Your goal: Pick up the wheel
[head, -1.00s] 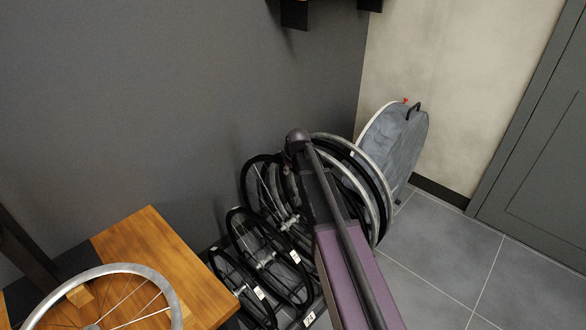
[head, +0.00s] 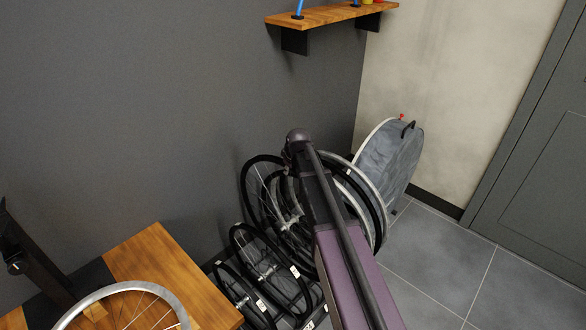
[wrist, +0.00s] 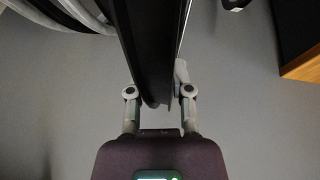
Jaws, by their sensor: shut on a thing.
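In the wrist view my gripper (wrist: 160,92) is shut on a wheel (wrist: 147,45), seen edge-on as a broad black tyre between the two fingers. Only part of this wheel shows there. In the head view my arm covers the gripper, and I cannot tell which of the grouped wheels is the held one. Several wheels stand by the wall there, among them a black-tyred wheel (head: 246,185) left of my arm.
The wooden bench (head: 155,262) stands at lower left. A grey round wheel bag (head: 395,160) leans in the corner. A wooden shelf (head: 330,14) hangs above. Tiled floor (head: 445,255) is free at right, before a grey door (head: 540,170).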

